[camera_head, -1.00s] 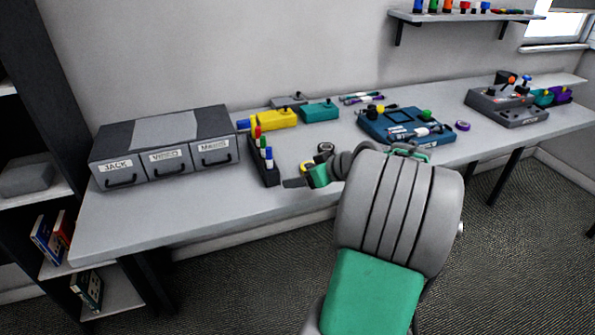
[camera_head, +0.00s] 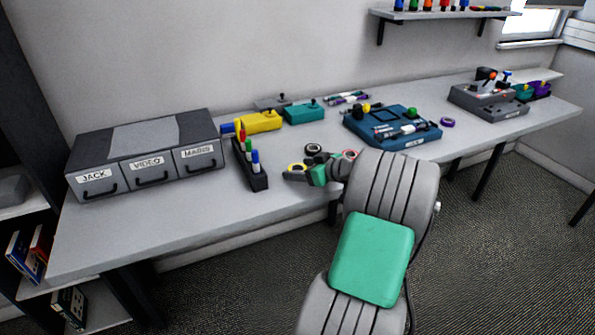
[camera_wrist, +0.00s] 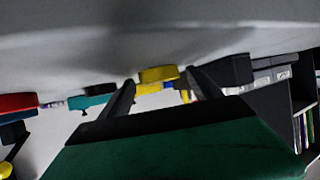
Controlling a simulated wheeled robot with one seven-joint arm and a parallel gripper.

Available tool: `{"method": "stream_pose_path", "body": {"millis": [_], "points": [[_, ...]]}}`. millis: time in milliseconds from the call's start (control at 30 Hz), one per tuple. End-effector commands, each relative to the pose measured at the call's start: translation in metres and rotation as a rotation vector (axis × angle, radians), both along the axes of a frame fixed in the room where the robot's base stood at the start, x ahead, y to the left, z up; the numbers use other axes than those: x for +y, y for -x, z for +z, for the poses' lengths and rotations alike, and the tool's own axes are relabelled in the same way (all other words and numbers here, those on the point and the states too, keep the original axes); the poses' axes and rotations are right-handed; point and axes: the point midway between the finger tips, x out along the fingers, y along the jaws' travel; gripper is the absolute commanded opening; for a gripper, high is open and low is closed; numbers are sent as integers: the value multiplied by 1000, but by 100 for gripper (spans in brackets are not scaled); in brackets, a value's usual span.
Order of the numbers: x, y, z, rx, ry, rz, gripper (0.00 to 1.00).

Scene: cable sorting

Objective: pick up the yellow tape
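In the wrist view, the yellow tape (camera_wrist: 158,74) shows between the two spread fingertips. I cannot tell whether either finger touches it. The fingers hold nothing that I can see.
A black tape (camera_head: 313,150) and a red tape (camera_head: 350,154) lie close by. The marker holder (camera_head: 250,174) stands left of my gripper. A yellow box (camera_head: 258,122) and a blue tray (camera_head: 392,125) are farther back. The desk's front left is clear.

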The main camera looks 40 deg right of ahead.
Motion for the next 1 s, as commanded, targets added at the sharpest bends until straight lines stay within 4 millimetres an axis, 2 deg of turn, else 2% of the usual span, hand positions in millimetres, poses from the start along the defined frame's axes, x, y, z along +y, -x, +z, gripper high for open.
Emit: {"method": "stream_pose_path", "body": {"millis": [67, 733, 1000], "points": [[0, 0, 0, 0, 0, 0, 65], [0, 0, 0, 0, 0, 0, 11], [0, 0, 2, 0, 1, 0, 9]]}}
